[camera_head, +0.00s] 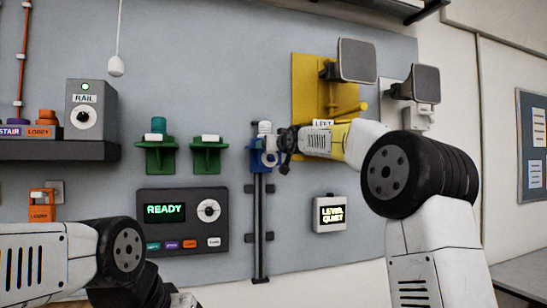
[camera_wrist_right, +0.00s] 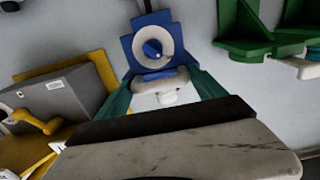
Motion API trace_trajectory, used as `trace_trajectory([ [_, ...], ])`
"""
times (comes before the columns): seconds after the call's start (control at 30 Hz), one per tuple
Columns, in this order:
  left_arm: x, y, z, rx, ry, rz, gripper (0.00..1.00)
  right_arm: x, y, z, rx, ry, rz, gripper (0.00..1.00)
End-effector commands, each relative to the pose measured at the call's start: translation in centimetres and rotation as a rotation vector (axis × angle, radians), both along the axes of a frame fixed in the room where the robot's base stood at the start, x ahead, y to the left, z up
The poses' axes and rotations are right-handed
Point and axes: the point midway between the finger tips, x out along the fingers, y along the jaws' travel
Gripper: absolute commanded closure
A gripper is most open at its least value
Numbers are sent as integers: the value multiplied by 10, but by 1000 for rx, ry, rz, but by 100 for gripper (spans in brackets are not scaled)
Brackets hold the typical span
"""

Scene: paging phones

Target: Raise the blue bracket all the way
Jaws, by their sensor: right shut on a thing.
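The blue bracket (camera_head: 257,156) sits near the upper end of a dark vertical rail (camera_head: 260,235) on the grey wall panel. A white rounded piece (camera_head: 264,128) shows at its top. My right gripper (camera_head: 284,143) comes in from the right and is shut on the bracket. In the right wrist view the bracket (camera_wrist_right: 141,46) has a pale ring with a blue centre, and the green fingers of my right gripper (camera_wrist_right: 163,82) reach to both sides of it. The exact finger contact is partly hidden. My left arm shows at the lower left; its gripper is out of view.
Two green brackets (camera_head: 156,152) are left of the rail. A console (camera_head: 182,221) reading READY is below them. A yellow panel (camera_head: 311,88) with a grey speaker (camera_head: 357,60) is above my right forearm. A dark shelf (camera_head: 60,150) juts out left.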

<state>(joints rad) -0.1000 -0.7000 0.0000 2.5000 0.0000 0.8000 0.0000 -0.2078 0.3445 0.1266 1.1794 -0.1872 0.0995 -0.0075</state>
Motion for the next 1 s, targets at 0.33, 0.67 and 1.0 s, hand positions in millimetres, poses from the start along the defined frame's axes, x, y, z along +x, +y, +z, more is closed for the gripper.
trace_trajectory([
  [0.33,0,0,0,0,0,0,64,-1,-1,10,2,-11,-1,93],
  [0.67,0,0,0,0,0,0,64,0,0,8,2,-8,-1,0],
  [1.0,0,0,0,0,0,0,64,-17,-6,7,1,-5,-1,0],
])
